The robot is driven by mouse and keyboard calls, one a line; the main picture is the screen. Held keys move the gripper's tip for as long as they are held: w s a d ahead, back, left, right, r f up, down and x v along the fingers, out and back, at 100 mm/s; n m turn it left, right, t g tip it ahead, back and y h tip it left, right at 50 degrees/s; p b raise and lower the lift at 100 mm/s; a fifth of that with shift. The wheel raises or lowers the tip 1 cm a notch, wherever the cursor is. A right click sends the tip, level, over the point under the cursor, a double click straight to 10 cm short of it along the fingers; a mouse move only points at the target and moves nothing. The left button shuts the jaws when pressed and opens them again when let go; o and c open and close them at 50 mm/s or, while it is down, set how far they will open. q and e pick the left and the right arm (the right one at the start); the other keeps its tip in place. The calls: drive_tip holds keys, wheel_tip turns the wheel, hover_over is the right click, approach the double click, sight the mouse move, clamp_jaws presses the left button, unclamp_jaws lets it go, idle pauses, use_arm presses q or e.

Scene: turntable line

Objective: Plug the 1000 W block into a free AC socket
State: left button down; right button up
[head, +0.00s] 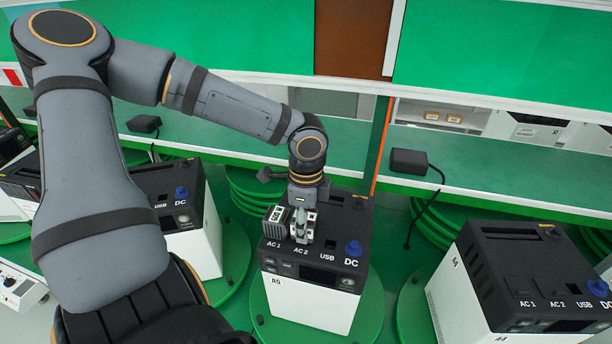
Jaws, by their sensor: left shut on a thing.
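The middle power station (313,300), marked A5, is a white box with a black top. Its top carries the labels AC 1, AC 2, USB and DC. My left gripper (301,232) reaches down over the AC 2 area and is shut on a small block, mostly hidden by the fingers. I cannot read its marking or tell whether it sits in the socket. A grey ribbed piece (276,213) shows just left of the gripper, over AC 1; I cannot tell whether it touches the gripper. A blue plug (353,248) sits at DC. My right gripper is out of view.
Station A4 (540,262) stands at right, its AC 1 and AC 2 areas bare, with a blue plug at DC. Another station (192,235) stands at left. Each rests on a green round plate. Black adapters (409,161) lie on the green shelf behind.

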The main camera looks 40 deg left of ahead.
use_arm(q)
drive_tip(key=shift+f+b, duration=0.3)
drive_tip(key=shift+f, duration=0.35)
drive_tip(key=shift+c, duration=2.4)
unclamp_jaws()
wheel_tip(320, 180, up, 12)
drive_tip(key=shift+d+r, duration=0.1)
